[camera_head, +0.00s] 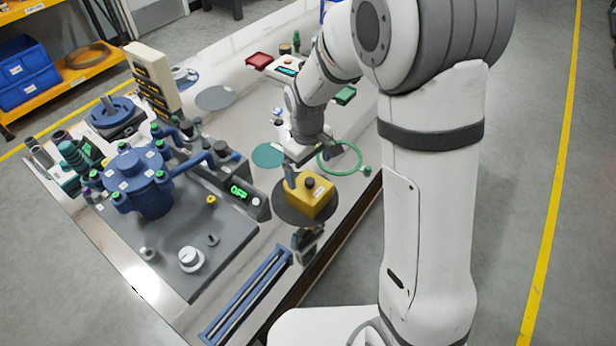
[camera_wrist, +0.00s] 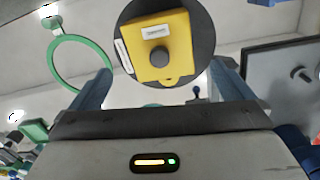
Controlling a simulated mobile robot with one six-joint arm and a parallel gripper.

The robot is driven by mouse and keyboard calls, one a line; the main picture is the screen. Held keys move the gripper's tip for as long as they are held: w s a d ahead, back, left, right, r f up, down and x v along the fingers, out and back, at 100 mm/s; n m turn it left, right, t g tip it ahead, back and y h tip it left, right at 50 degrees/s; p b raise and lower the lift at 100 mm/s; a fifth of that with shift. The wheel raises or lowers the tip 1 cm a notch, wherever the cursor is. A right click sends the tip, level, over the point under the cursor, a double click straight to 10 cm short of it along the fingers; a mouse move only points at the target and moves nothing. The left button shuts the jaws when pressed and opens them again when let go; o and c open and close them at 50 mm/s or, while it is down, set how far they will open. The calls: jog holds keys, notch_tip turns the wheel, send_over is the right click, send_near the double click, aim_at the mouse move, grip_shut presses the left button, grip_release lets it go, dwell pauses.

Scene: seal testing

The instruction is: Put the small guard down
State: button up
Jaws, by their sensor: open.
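The small guard looks like the yellow box (camera_head: 308,198) with a dark round knob on top. It sits on a dark round mat (camera_head: 282,207) on the bench. In the wrist view the yellow box (camera_wrist: 158,48) is ahead of my gripper, on the dark disc (camera_wrist: 204,40). My gripper (camera_head: 298,172) is just behind the box in the head view. Its two blue-grey fingers (camera_wrist: 160,80) are spread wide, with nothing between them. One finger hides a little of the mat in the head view.
A green ring (camera_head: 340,172) lies right of the mat, close by. A blue flanged valve body (camera_head: 148,182) stands on a grey plate to the left, with a lit display box (camera_head: 240,191) beside it. A blue rail (camera_head: 245,296) lies in front. A flat green disc (camera_head: 268,155) lies behind.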

notch_tip(320, 180, up, 6)
jog(key=f, duration=0.1)
jog(key=s+d+r+m+t, duration=0.1)
jog(key=s+d+r+m, duration=0.3)
jog(key=s, duration=0.5)
jog(key=s+d+r+m+t, duration=0.1)
jog(key=s+d+r+m, duration=0.3)
jog(key=s+d, duration=0.4)
jog(key=shift+s+d+r+m, duration=0.35)
jog(key=shift+s+r, duration=0.15)
jog(key=shift+r, duration=0.3)
